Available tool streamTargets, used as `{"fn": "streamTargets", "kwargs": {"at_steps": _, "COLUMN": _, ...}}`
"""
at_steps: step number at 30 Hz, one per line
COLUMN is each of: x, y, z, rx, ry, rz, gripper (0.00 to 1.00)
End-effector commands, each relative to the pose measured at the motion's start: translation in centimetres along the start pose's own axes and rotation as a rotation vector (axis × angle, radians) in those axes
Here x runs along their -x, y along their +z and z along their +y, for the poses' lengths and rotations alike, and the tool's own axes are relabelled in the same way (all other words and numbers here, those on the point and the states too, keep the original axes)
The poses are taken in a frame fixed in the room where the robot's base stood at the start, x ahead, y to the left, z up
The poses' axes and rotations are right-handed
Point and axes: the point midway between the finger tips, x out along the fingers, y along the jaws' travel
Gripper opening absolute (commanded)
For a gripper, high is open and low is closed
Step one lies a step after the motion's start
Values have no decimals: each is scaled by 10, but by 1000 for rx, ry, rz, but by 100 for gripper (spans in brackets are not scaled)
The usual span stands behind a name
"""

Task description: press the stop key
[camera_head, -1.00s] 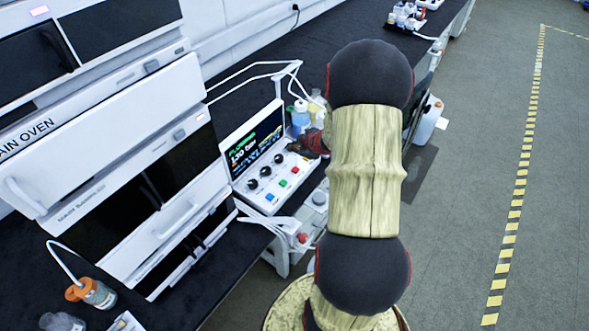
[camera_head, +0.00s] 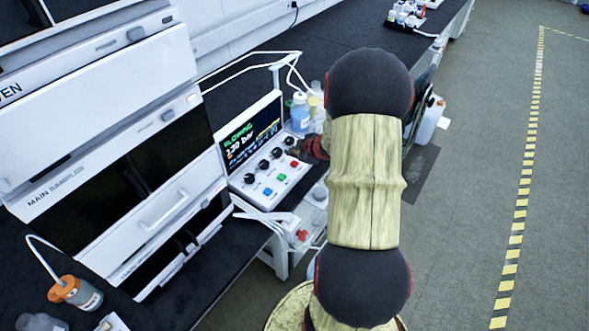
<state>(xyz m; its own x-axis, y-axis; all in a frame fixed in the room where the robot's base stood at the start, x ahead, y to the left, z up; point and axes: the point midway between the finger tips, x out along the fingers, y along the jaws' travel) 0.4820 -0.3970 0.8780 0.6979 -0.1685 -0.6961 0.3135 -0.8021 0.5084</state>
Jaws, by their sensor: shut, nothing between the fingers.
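A white control panel (camera_head: 250,196) stands on the dark bench. Its lit screen (camera_head: 250,137) shows green text and a bar reading. Several black knobs line the panel below the screen. In front of them are a blue key (camera_head: 267,191), a green key (camera_head: 282,177) and a red key (camera_head: 294,163). Their labels are too small to read, so I cannot tell which says stop. My gripper (camera_head: 294,152) is shut and empty at the panel's right end, close to the red key. Contact cannot be made out. My arm hides the area to the right.
A blue-filled bottle (camera_head: 299,116) stands just behind my gripper. A thin white tube arm (camera_head: 250,60) spans above the screen. White instrument stacks (camera_head: 110,140) stand left of the panel. A red knob (camera_head: 302,235) sits below the panel.

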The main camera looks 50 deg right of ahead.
Motion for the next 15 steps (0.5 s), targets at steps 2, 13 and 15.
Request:
{"fn": "streamTargets", "kwargs": {"at_steps": 2, "x": -9, "y": 6, "z": -7, "rx": -1, "ry": -1, "rz": 0, "gripper": 0}}
{"fn": "streamTargets", "kwargs": {"at_steps": 13, "x": -14, "y": 10, "z": -10, "rx": -1, "ry": -1, "rz": 0, "gripper": 0}}
{"fn": "streamTargets", "kwargs": {"at_steps": 15, "x": -14, "y": 10, "z": -10, "rx": -1, "ry": -1, "rz": 0, "gripper": 0}}
